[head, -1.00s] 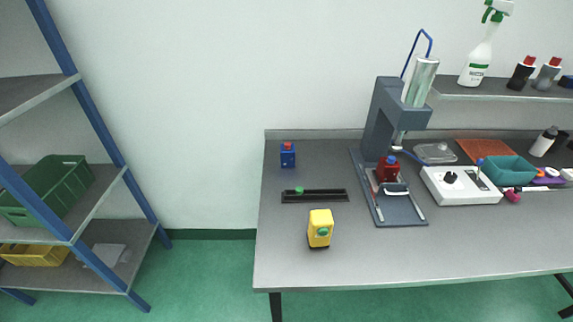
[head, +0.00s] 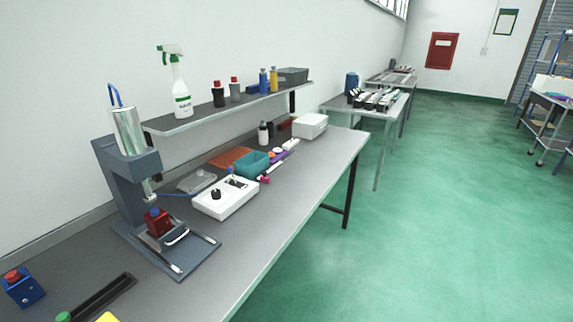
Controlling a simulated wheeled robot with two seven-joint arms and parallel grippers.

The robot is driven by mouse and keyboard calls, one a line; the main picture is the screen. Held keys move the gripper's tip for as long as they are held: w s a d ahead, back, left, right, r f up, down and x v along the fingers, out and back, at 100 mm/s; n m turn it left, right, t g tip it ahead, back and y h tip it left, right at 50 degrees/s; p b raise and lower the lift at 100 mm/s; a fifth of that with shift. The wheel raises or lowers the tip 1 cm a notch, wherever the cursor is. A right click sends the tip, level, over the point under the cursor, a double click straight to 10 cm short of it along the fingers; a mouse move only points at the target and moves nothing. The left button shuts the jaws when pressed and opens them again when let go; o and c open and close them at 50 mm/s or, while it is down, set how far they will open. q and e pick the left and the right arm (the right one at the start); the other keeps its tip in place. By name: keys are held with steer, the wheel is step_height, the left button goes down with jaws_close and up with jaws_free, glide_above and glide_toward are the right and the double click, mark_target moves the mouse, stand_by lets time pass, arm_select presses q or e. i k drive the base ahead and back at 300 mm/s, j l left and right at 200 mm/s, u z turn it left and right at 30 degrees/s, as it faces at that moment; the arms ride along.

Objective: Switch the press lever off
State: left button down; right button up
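A blue-grey bench press (head: 122,185) with a silver cylinder (head: 129,130) on top stands on the table at the left. A thin blue bar (head: 177,195) sticks out to the right from under its head. A red part with a blue top (head: 157,222) sits on the press base. A white control box (head: 213,207) right of the press carries a black knob (head: 216,194) and a small blue-tipped lever (head: 230,171) at its back edge. I cannot tell which way this lever is set. Neither of my grippers is in view.
A blue block with a red top (head: 24,287) and a black rail (head: 105,293) lie at the front left. A wall shelf (head: 160,128) holds bottles. The grey table's front strip (head: 270,215) and green floor (head: 400,240) are clear.

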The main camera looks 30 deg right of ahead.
mark_target(229, 170)
steer(key=z, duration=0.45)
steer(key=i+l+u, duration=0.15)
steer(key=l, duration=0.2)
steer(key=i+l+u, duration=0.15)
steer(key=l, duration=0.25)
steer(key=i+l+u, duration=0.1)
steer(key=i+l, duration=0.15)
steer(key=l, duration=0.15)
steer(key=i+l+u, duration=0.15)
steer(key=l, duration=0.3)
steer(key=i+l+u, duration=0.15)
steer(key=l, duration=0.25)
steer(key=l+u, duration=0.15)
steer(key=l, duration=0.3)
steer(key=i, duration=0.05)
